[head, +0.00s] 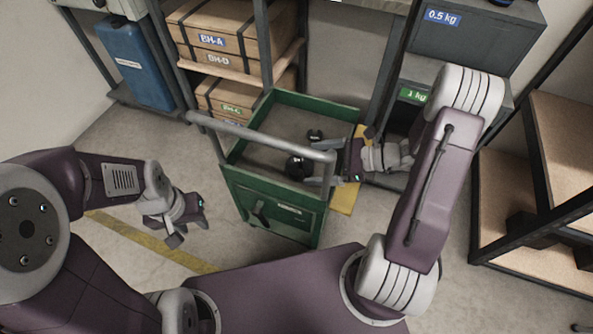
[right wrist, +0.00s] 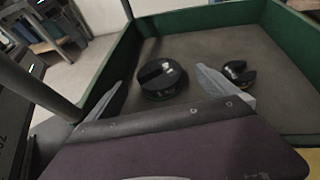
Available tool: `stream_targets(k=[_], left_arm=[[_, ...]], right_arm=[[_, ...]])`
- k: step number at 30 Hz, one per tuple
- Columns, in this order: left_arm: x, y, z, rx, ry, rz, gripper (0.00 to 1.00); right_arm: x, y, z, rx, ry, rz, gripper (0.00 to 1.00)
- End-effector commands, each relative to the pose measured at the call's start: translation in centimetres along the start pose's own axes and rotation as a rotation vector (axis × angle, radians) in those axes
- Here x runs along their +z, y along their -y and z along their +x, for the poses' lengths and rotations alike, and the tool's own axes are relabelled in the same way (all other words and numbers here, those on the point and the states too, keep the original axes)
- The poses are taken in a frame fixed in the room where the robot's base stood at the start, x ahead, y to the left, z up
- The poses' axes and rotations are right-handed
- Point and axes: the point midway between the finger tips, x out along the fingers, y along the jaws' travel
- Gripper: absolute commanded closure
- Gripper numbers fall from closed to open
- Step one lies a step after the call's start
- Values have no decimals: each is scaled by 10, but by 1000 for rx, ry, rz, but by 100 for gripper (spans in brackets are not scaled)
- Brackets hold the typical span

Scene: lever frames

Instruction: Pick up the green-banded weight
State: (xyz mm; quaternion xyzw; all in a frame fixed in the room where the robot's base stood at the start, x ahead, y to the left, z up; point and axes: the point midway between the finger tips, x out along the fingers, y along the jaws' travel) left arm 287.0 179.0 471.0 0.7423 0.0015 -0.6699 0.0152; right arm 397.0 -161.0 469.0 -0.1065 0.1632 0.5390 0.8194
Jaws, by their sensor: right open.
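Two dark slotted weights lie on the floor of a green cart (head: 232,178). The larger black weight (head: 299,168) is nearer me; it also shows in the right wrist view (right wrist: 152,91), between and beyond my fingertips. The smaller weight (head: 314,135) lies farther back; in the right wrist view (right wrist: 238,74) it is right of the right finger and bears a yellowish mark. I cannot make out a green band on either. My right gripper (head: 320,162) is open and empty beside the larger weight. My left gripper (head: 187,226) hangs left of the cart, its jaw gap unclear.
The cart has raised walls and a grey push bar (head: 255,133) close to my right gripper. A grey cabinet (head: 480,35) with blue 0.5 kg and green 1 kg labels stands behind right. Wooden boxes (head: 215,30) fill a rack behind. Floor left of the cart is clear.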

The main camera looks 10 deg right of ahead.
Motion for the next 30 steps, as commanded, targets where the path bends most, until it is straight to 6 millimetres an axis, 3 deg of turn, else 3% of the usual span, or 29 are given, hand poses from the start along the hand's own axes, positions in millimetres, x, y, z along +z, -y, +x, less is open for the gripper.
stream_targets(k=[5,10,15,21,30], left_arm=[[1,0,9,0,0,0,64],[4,1,42,0,0,0,64],[5,1,46,0,0,0,64],[4,1,44,0,0,0,64],[4,1,44,0,0,0,64]], right_arm=[[-2,0,9,1,-2,-3,2],[-9,-3,41,4,-2,-4,2],[-2,-3,56,2,-1,-2,2],[0,-2,56,1,-2,-1,2],[-1,-2,56,1,-2,-1,86]])
